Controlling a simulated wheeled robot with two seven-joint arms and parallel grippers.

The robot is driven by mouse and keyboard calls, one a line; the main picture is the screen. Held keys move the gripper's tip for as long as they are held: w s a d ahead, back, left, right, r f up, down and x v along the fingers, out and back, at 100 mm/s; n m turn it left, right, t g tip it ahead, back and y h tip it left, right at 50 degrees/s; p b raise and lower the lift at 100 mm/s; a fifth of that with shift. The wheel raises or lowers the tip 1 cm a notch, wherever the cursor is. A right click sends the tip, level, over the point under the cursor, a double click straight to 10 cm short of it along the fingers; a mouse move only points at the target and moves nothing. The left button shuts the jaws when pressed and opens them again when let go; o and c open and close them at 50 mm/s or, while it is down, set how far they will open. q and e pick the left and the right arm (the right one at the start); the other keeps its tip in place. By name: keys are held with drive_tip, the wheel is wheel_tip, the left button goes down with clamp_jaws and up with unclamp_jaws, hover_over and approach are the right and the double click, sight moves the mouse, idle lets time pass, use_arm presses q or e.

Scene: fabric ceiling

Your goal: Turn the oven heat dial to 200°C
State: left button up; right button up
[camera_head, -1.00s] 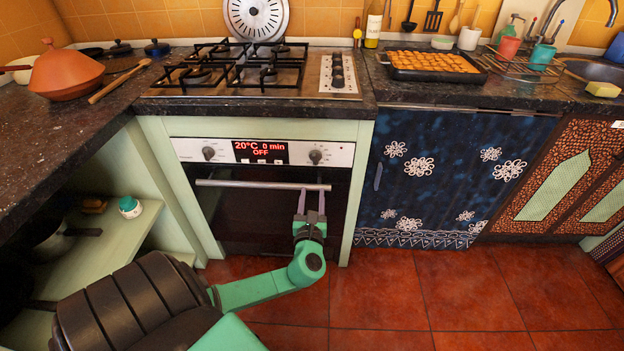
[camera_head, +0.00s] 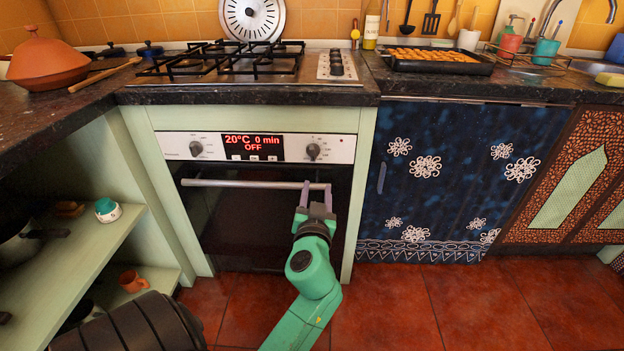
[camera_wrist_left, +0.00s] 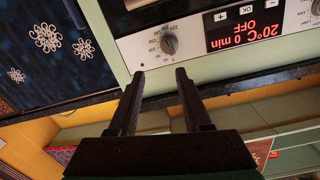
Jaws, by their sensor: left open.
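The oven (camera_head: 266,220) has a white control panel with a red display (camera_head: 253,146) reading 20°C, 0 min, OFF. A dark dial sits on each side of it, the left dial (camera_head: 196,148) and the right dial (camera_head: 313,151). In the left wrist view, which is upside down, the right dial (camera_wrist_left: 169,44) has small numbers around it. My left gripper (camera_head: 316,188) is open and empty, fingers pointing up, below the right dial and in front of the right end of the handle. In the wrist view its fingertips (camera_wrist_left: 160,73) are apart, with the dial beyond them. My right gripper is not in view.
The metal oven handle (camera_head: 240,184) crosses the door just under the panel. The counter edge (camera_head: 240,96) and gas hob (camera_head: 215,62) are above. A blue patterned front (camera_head: 460,180) is to the right, open green shelves (camera_head: 90,245) to the left. The tiled floor (camera_head: 390,310) is clear.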

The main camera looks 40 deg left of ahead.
sight(312, 154)
use_arm(q)
drive_tip(key=w+a+n, duration=0.1)
drive_tip(key=w+a, duration=0.2)
drive_tip(key=w+a+n, duration=0.2)
drive_tip(key=w+a, duration=0.1)
drive_tip(key=w+a+n, duration=0.1)
drive_tip(key=w+a, duration=0.2)
drive_tip(key=shift+w+a+r+n+p, duration=0.25)
drive_tip(key=shift+w+a+n+p, duration=0.05)
drive_tip(key=shift+w+n+p, duration=0.1)
drive_tip(key=shift+w+a, duration=0.25)
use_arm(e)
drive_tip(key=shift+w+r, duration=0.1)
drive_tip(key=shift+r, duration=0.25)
use_arm(q)
drive_tip(key=shift+c, duration=0.3)
clamp_jaws()
drive_tip(key=shift+f, duration=0.1)
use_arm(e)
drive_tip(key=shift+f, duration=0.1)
